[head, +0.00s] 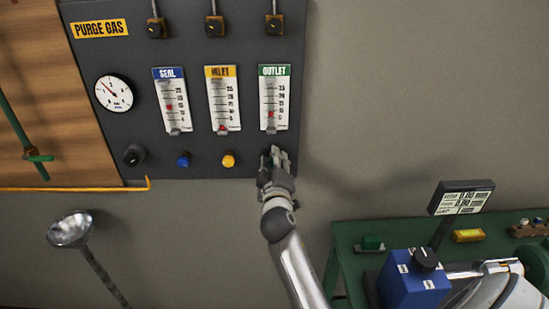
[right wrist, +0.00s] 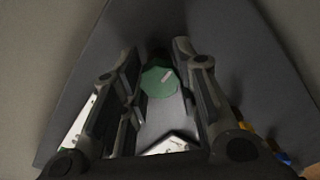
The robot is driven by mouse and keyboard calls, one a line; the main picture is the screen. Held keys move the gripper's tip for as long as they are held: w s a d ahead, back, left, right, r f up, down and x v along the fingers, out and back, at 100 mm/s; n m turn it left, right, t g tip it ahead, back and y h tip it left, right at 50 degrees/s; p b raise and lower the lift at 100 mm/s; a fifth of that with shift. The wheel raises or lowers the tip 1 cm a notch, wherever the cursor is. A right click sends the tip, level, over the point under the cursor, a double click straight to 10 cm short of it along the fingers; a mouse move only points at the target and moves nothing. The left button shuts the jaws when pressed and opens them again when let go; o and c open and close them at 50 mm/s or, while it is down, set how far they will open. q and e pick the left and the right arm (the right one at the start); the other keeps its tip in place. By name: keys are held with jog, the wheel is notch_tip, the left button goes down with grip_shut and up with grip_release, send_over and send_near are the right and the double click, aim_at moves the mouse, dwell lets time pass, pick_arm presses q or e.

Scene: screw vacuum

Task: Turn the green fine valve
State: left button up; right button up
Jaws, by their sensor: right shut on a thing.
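The green fine valve (right wrist: 158,82) is a round green knob with a pale pointer mark, seen between the fingers in the right wrist view. It sits at the lower right of the dark purge gas panel (head: 205,150), below the green-labelled OUTLET flowmeter (head: 274,98). My right gripper (head: 272,155) reaches up from below and is shut on the knob, largely hiding it in the head view. In the right wrist view my right gripper (right wrist: 158,72) has one finger on each side of the knob. My left gripper does not show.
Left along the panel's lower edge are a yellow knob (head: 229,160), a blue knob (head: 183,159) and a black knob (head: 134,155). A green bench (head: 345,262) with a blue box (head: 415,288) stands at the lower right. The wall right of the panel is bare.

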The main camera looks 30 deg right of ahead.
jog(key=shift+r+n, duration=0.15)
jog(key=shift+n, duration=0.45)
jog(key=o, duration=0.8)
jog(key=shift+c, duration=0.2)
jog(key=shift+o, duration=1.3)
jog(key=shift+w+d, duration=0.1)
jog(key=shift+w, duration=0.05)
jog(key=v, duration=0.7)
jog(key=shift+s, duration=0.3)
